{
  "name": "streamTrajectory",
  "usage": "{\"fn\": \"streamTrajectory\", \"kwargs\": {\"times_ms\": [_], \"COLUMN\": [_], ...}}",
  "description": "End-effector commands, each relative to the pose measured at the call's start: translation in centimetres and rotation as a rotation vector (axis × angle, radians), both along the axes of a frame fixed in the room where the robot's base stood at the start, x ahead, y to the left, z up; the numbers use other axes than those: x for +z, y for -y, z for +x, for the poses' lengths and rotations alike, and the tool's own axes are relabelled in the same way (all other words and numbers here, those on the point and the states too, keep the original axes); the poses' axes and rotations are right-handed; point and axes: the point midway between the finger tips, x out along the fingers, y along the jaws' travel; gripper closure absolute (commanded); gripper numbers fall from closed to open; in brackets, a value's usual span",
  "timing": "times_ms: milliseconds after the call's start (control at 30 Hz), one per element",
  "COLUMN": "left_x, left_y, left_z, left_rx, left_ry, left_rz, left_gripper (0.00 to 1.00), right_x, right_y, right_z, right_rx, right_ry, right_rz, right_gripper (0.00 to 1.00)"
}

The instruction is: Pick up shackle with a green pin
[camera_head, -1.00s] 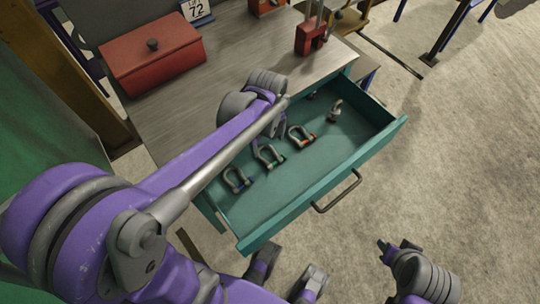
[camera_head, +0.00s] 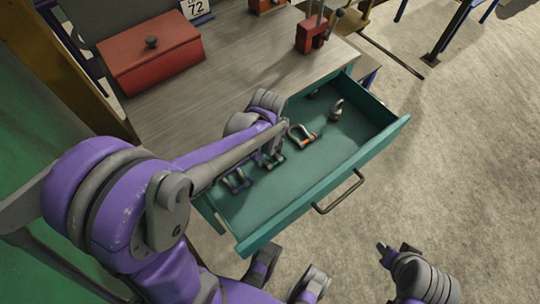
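The shackle with a green pin (camera_head: 277,160) lies in the open teal drawer (camera_head: 309,191), partly covered by my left gripper. My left gripper (camera_head: 267,157) points down into the drawer, right at this shackle. Its fingers are largely hidden by my own wrist and arm, so I cannot tell whether they are open, shut or touching it. A shackle with a blue pin (camera_head: 237,181) lies to the left, and one with an orange-red pin (camera_head: 302,135) to the right. My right gripper (camera_head: 397,250) is open and empty above the floor, at the lower right.
Another shackle (camera_head: 336,110) stands near the drawer's far right end. The drawer front has a handle (camera_head: 338,193). Floor at right is open.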

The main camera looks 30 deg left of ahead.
Motion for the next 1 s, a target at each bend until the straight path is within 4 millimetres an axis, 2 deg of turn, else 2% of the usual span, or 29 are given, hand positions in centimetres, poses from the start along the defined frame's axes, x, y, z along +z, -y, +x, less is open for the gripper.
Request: {"fn": "streamTrajectory", "kwargs": {"times_ms": [33, 300, 400, 767, 867, 1000], "left_x": [0.0, 0.0, 0.0, 0.7, 1.8, 4.5], "left_y": [0.0, 0.0, 0.0, 0.0, 0.0, 0.0], "left_z": [0.0, 0.0, 0.0, 0.0, 0.0, 0.0], "left_rx": [0.000, 0.000, 0.000, 0.000, 0.000, 0.000], "left_ry": [0.000, 0.000, 0.000, 0.000, 0.000, 0.001], "left_rz": [0.000, 0.000, 0.000, 0.000, 0.000, 0.000], "left_gripper": [0.32, 0.81, 0.96, 0.96, 0.96, 0.96], "right_x": [0.0, 0.0, 0.0, 0.2, 0.5, 1.3], "right_y": [0.0, 0.0, 0.0, 0.0, 0.0, 0.0], "right_z": [0.0, 0.0, 0.0, 0.0, 0.0, 0.1], "right_rx": [0.000, 0.000, 0.000, 0.000, 0.000, 0.000], "right_ry": [0.000, 0.000, 0.000, 0.001, 0.002, 0.004], "right_rz": [0.000, 0.000, 0.000, 0.000, 0.000, 0.000], "right_gripper": [0.55, 0.55, 0.55, 0.55, 0.55, 0.55]}}
